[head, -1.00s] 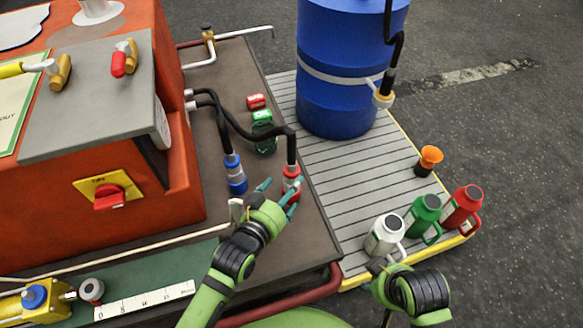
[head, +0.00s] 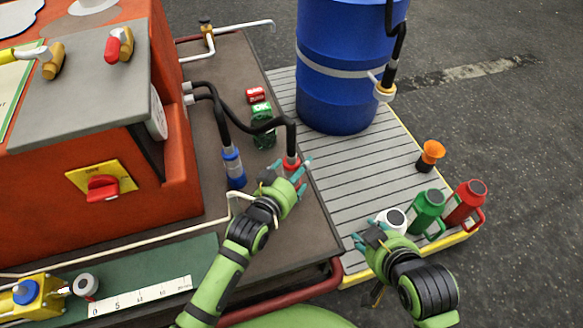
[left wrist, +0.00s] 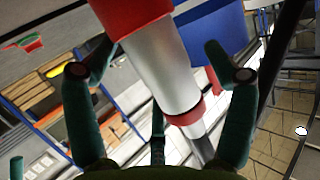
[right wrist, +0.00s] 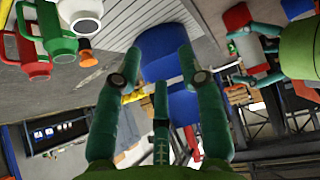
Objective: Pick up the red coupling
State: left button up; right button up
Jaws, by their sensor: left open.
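The red coupling (head: 291,164) hangs upright at the end of a black hose, over the brown deck. In the left wrist view it is a silver cylinder (left wrist: 167,76) with red bands, between the spread fingers. My left gripper (head: 288,180) is open around it, with visible gaps to both fingers in the left wrist view (left wrist: 160,74). Part of the coupling is hidden behind the fingers in the head view. My right gripper (head: 366,241) is open and empty beside the white jug; its fingers stand apart in the right wrist view (right wrist: 159,78).
A blue-banded coupling (head: 234,168) hangs just left. White (head: 391,221), green (head: 427,212) and red (head: 466,203) jugs, an orange-topped item (head: 431,155) and a blue drum (head: 340,100) stand on the slatted platform.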

pick_arm(q)
jog(key=shift+r, duration=0.1)
jog(key=c, duration=1.6)
